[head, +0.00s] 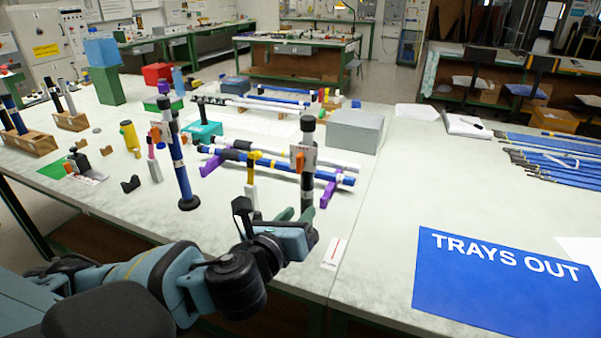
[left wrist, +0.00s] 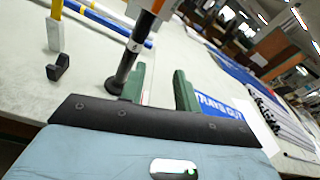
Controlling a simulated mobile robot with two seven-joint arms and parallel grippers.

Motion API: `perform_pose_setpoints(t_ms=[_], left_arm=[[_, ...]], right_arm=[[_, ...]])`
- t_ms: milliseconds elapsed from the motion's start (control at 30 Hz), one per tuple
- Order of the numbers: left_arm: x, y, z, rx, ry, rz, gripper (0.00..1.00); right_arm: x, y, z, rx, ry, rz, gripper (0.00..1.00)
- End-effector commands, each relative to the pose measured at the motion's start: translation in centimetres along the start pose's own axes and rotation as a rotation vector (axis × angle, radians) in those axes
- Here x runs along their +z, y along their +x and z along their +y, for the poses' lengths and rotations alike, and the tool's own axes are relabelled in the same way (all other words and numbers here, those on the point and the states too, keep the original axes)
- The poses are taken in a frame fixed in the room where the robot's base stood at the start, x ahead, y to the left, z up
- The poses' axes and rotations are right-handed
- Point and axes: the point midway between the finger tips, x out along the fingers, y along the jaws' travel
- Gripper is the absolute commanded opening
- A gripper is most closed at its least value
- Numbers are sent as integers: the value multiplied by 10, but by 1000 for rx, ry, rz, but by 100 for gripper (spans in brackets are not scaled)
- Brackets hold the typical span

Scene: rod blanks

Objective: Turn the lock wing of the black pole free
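The black pole (head: 308,130) stands upright near the front edge of the table. Its orange lock wing (head: 299,161) sits on a pale plate on the upper part. In the left wrist view, the pole (left wrist: 128,58) and the orange wing (left wrist: 144,24) show at the top, with the pole's foot beside the left green finger. My left gripper (head: 296,213) is low in front of the pole, below the wing. Its two green fingers stand apart and empty in the left wrist view (left wrist: 159,84). They hide part of the pole's foot in the head view. My right gripper is out of view.
A blue pole (head: 182,172) with an orange wing stands to the left. Rods lie on purple supports (head: 329,194) behind the black pole. A yellow-topped post (head: 252,170) stands close by. A grey box (head: 355,131) is behind. A blue sign (head: 500,275) lies right.

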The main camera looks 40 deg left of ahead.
Motion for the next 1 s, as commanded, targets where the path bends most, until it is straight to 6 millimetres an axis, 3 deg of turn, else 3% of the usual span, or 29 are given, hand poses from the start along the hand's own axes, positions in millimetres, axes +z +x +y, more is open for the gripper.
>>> perform_pose_setpoints(t_ms=[100, 300, 567, 1000], left_arm=[[36, -2, 5, 34, 167, -101, 32], [62, -6, 9, 75, 288, -171, 32], [65, -2, 10, 79, 297, -175, 32], [76, 57, 13, 79, 294, -174, 32]], right_arm=[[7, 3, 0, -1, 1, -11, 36], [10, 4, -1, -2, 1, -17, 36], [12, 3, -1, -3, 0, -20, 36], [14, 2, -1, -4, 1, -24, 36]])
